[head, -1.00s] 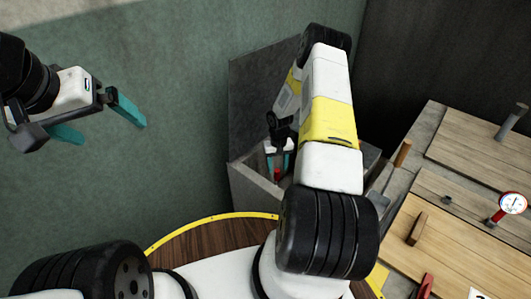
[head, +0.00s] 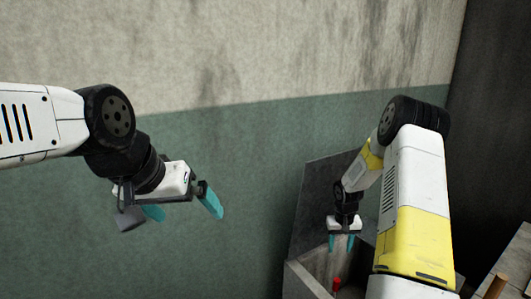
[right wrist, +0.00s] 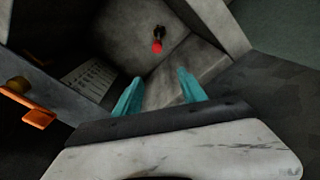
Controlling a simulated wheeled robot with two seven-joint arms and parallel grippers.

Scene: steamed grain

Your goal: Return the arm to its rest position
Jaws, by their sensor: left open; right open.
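My left gripper (head: 182,207), with teal fingers, is open and empty in front of the green lower wall, at the left of the head view. My right gripper (head: 341,243) is open over the open grey box, its teal fingers pointing down. It also shows in the right wrist view (right wrist: 160,90), with nothing between the fingers. A small red-tipped object (right wrist: 157,45) is inside the box, apart from the fingers. It also shows in the head view (head: 336,284) below the right gripper.
The open grey box (head: 296,279) has a raised dark lid (head: 312,205) at its back. An orange part (right wrist: 27,110) is at the left of the right wrist view. A grey work surface edge (head: 508,262) is at the lower right. The wall behind the left gripper is clear.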

